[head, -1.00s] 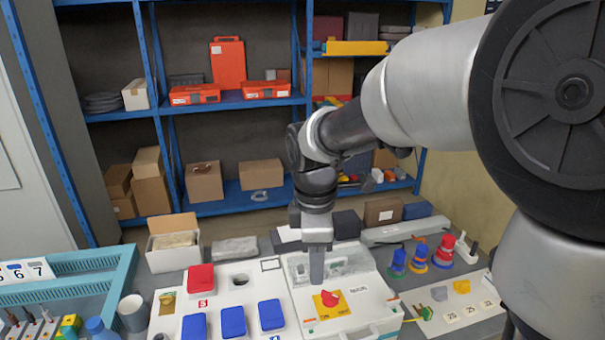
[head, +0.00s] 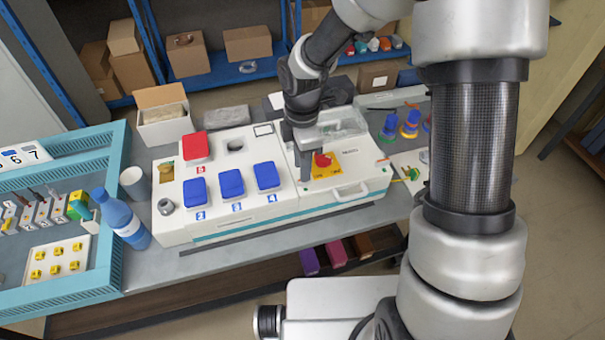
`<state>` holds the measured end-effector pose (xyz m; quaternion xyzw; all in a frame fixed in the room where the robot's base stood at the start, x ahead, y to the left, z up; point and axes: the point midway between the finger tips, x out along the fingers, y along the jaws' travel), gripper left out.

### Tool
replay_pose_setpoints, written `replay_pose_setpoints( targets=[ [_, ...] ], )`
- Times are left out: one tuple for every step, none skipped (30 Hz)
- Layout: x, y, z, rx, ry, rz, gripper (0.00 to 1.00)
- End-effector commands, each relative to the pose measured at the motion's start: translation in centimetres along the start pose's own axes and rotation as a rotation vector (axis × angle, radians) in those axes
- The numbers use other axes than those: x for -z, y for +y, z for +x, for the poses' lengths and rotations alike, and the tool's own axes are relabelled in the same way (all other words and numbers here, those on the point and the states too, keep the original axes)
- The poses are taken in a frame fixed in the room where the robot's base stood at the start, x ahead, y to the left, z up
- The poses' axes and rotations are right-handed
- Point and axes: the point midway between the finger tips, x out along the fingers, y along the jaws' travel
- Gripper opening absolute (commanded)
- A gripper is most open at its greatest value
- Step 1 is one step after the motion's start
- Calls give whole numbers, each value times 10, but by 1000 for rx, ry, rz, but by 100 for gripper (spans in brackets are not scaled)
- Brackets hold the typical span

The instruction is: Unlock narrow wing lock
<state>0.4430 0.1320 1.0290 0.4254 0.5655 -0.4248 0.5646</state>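A red wing-shaped knob (head: 322,160) sits on a yellow plate (head: 330,170) on the white panel box (head: 340,192). It looks like the wing lock, but how far it is turned is unclear. My gripper (head: 305,174) points down at the left edge of the yellow plate, close beside the knob. Its fingers overlap in this view, so I cannot tell their gap or whether they touch the knob.
Left of the knob are blue covers (head: 232,183) and a red cover (head: 196,146). A clear-lidded compartment (head: 342,125) lies behind the knob, and a white handle (head: 350,192) is in front. Coloured pegs (head: 410,123) stand right. A blue bottle (head: 120,218) stands far left.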

Motion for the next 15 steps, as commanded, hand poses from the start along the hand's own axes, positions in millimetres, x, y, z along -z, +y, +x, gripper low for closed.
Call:
replay_pose_setpoints(
  targets=[
    [1,-1,11,4,0,-1,28],
    [0,-1,16,4,0,0,28],
    [0,-1,21,3,0,0,28],
    [0,-1,25,2,0,-1,28],
    [0,-1,28,3,0,-1,28],
    [0,-1,32,2,0,-1,28],
    [0,0,34,1,0,-1,28],
    [0,0,36,0,0,0,28],
    [0,0,38,0,0,0,28],
    [0,0,40,0,0,1,28],
    [0,0,41,0,0,1,28],
    [0,0,41,0,0,1,28],
    [0,0,42,0,0,1,28],
    [0,0,42,0,0,1,28],
    [0,0,42,0,0,1,28]
  ],
)
